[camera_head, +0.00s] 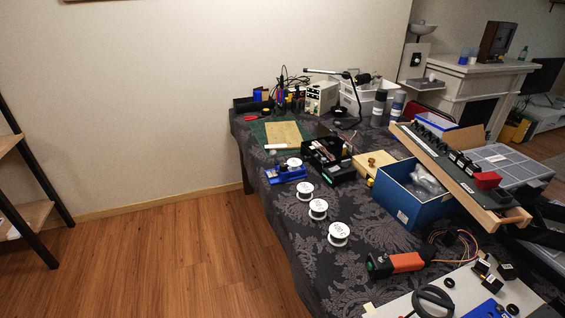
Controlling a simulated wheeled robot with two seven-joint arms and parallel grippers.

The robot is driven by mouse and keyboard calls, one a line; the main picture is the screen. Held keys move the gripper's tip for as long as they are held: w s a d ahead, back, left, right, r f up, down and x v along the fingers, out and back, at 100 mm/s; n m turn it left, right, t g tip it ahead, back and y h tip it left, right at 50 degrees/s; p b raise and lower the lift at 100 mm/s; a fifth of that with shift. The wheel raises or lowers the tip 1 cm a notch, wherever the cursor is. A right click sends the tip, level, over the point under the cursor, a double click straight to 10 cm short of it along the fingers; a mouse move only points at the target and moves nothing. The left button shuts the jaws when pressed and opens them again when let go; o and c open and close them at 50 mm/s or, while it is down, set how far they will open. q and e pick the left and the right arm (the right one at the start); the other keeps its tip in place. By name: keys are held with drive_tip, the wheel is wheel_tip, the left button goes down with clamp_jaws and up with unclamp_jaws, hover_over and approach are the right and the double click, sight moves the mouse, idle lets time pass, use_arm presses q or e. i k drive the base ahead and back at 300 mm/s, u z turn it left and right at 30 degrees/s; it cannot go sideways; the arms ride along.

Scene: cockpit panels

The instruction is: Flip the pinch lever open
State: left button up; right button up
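I cannot tell for sure which part is the pinch lever. A tilted wood-framed panel (436,152) at the right carries a row of black switches (463,161) and a red part (487,180) near its lower end. A light grey panel (405,306) at the bottom right carries a black ring-shaped control (433,301), small black parts and a blue plate (490,309). Whether any lever is open or shut is too small to see. Neither gripper shows clearly.
A table with a dark patterned cloth (290,222) holds an orange-and-black tool (404,262), white spools (318,208), a blue box (403,203) and a black box (322,152). Dark shapes crowd the right edge. Wooden floor (180,255) is clear left of the table.

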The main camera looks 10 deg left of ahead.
sight(273, 154)
drive_tip(key=z, duration=3.15)
drive_tip(key=k, duration=1.8)
drive_tip(key=u, duration=1.65)
drive_tip(key=i, duration=0.7)
drive_tip(key=u, duration=0.1)
